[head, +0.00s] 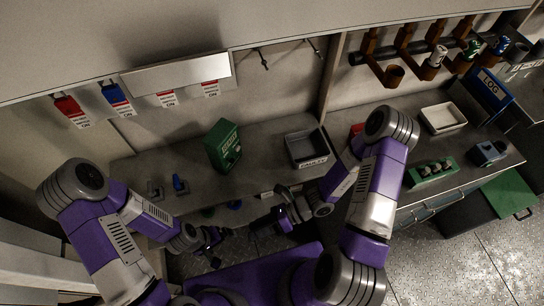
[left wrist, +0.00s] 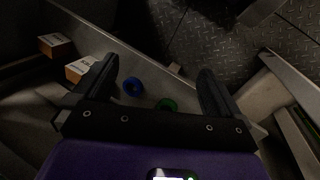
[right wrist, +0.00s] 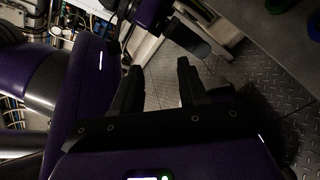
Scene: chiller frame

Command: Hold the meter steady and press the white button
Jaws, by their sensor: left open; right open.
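A green box-shaped device (head: 222,146), likely the meter, stands upright on the grey bench left of centre in the head view. Its front face is turned right and is too small to read; I cannot make out a white button. My left gripper (head: 211,241) is open and empty, below the bench front and apart from the device. In the left wrist view its spread fingers (left wrist: 157,75) hold nothing. My right gripper (head: 268,222) is open and empty, low near the bench front. The right wrist view shows its fingers (right wrist: 159,66) apart over the floor.
A grey labelled bin (head: 307,148) stands right of the green device. Red and blue tags (head: 117,98) hang on the wall. A white tray (head: 443,118) and a green rack (head: 431,172) occupy the right bench.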

